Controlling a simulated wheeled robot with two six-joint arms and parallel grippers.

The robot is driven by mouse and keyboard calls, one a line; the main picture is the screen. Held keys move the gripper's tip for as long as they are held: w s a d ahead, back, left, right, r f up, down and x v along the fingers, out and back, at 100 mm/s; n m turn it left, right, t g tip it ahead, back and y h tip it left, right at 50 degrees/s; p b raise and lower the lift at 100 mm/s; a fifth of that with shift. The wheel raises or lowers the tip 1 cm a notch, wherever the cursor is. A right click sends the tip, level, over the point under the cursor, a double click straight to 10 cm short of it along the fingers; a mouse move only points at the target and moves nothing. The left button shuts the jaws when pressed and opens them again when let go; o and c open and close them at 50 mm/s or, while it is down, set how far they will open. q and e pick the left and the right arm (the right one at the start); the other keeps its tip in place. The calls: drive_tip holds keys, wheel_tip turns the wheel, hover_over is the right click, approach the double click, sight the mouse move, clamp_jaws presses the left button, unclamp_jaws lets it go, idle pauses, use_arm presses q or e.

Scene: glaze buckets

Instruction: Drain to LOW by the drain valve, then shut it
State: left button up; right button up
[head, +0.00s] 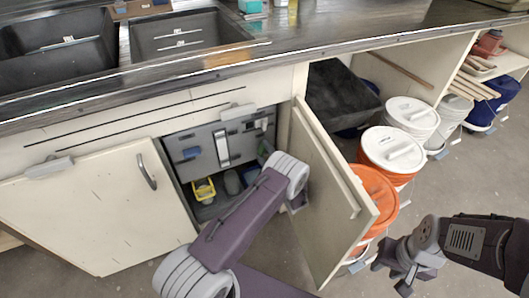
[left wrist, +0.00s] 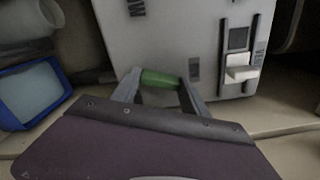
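A grey tank (head: 200,143) stands inside the open cabinet under the sinks. Its front carries an upright slot gauge (head: 221,147), also in the left wrist view (left wrist: 238,60), with a white block low in the slot; the small lettering is unreadable. A green handle (left wrist: 160,79), which I take for the drain valve's, is below the tank front. My left gripper (left wrist: 160,82) has a finger at each end of the handle, apparently touching. In the head view my left wrist mostly hides this gripper. My right gripper (head: 391,277) is empty, fingers apart, outside the cabinet.
Two cabinet doors (head: 98,205) (head: 325,195) stand open around my left arm. A yellow container (head: 203,189) sits on the cabinet floor; a blue-rimmed one (left wrist: 32,92) shows in the wrist view. Lidded buckets (head: 393,150) stand right of the right door.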

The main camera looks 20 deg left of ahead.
use_arm(q)
drive_tip(key=shift+m, duration=0.3)
drive_tip(key=m, duration=0.2)
drive_tip(key=shift+m+p, duration=0.3)
drive_tip(key=shift+m, duration=0.1)
drive_tip(key=m, duration=0.3)
drive_tip(key=shift+m, duration=0.3)
drive_tip(key=m+p, duration=0.1)
drive_tip(key=m, duration=0.5)
drive_tip(key=shift+m, duration=0.4)
drive_tip(key=o, duration=1.4)
drive_tip(key=shift+c, duration=0.2)
drive_tip(key=shift+d, duration=0.1)
